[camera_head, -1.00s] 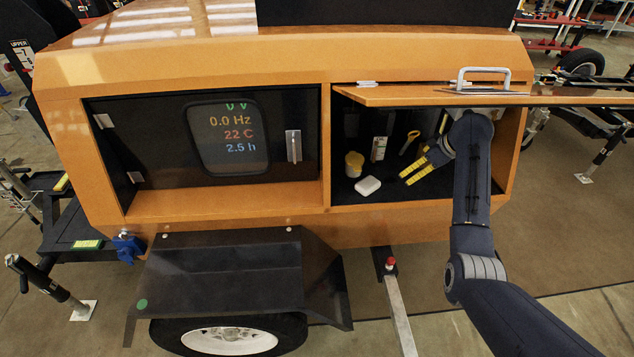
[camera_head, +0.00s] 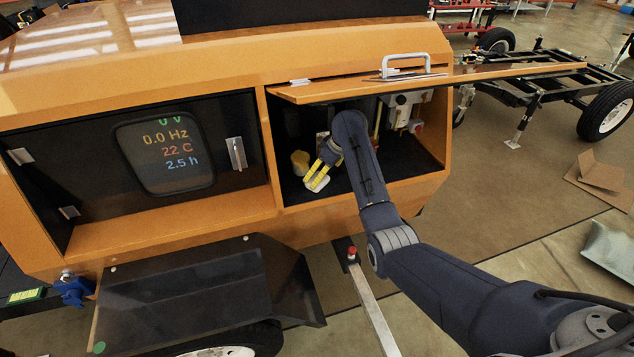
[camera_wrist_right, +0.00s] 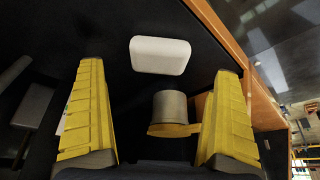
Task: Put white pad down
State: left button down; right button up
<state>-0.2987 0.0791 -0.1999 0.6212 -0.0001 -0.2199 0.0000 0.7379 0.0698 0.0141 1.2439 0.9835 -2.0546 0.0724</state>
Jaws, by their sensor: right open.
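The white pad (camera_wrist_right: 160,55) is a small rounded block on the dark compartment floor. In the wrist view it lies ahead of and between the open yellow fingers of my right gripper (camera_wrist_right: 161,70), with clear space to each finger. In the head view my right gripper (camera_head: 313,181) reaches into the right compartment at the pad, whose white edge partly shows under the fingers. I cannot tell there whether they touch it. My left gripper is not in view.
A grey cylinder with a yellow part (camera_wrist_right: 170,110) sits close to the right finger. The raised orange door (camera_head: 430,83) overhangs the compartment. White equipment (camera_head: 402,110) is at its right.

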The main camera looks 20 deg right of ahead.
jog(key=shift+x, duration=2.9)
jog(key=shift+d, duration=0.1)
jog(key=shift+c, duration=0.2)
jog(key=c, duration=1.1)
